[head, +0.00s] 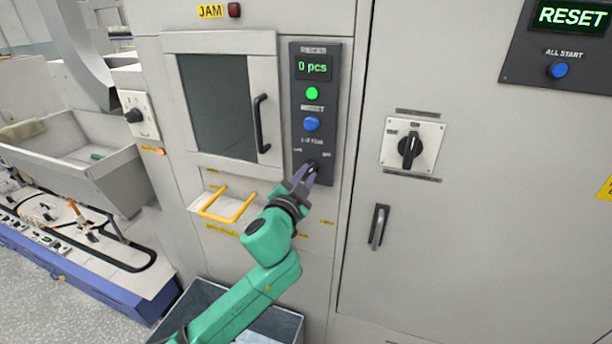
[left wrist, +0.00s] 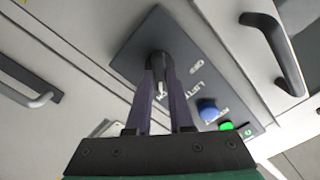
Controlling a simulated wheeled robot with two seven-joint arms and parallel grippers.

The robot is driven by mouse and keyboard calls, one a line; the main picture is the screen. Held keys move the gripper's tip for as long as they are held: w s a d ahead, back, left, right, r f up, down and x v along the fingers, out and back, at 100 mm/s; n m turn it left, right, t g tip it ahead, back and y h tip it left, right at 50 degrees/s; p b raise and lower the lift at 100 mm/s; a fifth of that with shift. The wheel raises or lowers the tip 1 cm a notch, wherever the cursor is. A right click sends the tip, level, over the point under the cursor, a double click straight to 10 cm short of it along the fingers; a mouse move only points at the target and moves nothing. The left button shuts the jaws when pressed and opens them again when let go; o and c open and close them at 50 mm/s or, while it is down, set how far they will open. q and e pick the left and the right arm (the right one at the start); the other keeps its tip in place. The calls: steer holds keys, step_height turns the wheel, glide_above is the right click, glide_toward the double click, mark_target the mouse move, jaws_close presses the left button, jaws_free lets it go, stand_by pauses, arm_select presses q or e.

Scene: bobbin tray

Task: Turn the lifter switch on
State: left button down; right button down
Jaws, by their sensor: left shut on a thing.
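The lifter switch (head: 312,165) is a small black rotary knob at the bottom of a dark control panel (head: 332,105). My left gripper (head: 305,178) is at the knob, coming from below. In the left wrist view its two purple-grey fingers (left wrist: 161,85) are closed on either side of the knob (left wrist: 159,62). The fingers partly hide the knob and its marks, so I cannot tell which way it points. A "LIFTER" label and "OFF" lettering show beside it. My right gripper is not in view.
Above the knob are a blue button (head: 312,124), a lit green button (head: 312,93) and a "0 pcs" display (head: 313,67). A door handle (head: 262,123) is left of the panel. A yellow-railed tray (head: 228,206) sticks out below left. Another black rotary switch (head: 410,149) is right.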

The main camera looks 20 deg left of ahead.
arm_select(q)
steer(key=c, duration=0.8)
jaws_free()
steer(key=s+a+b, duration=0.1)
steer(key=s+b, duration=0.2)
steer(key=s, duration=1.1)
steer(key=shift+s, duration=0.25)
steer(key=shift+f, duration=0.15)
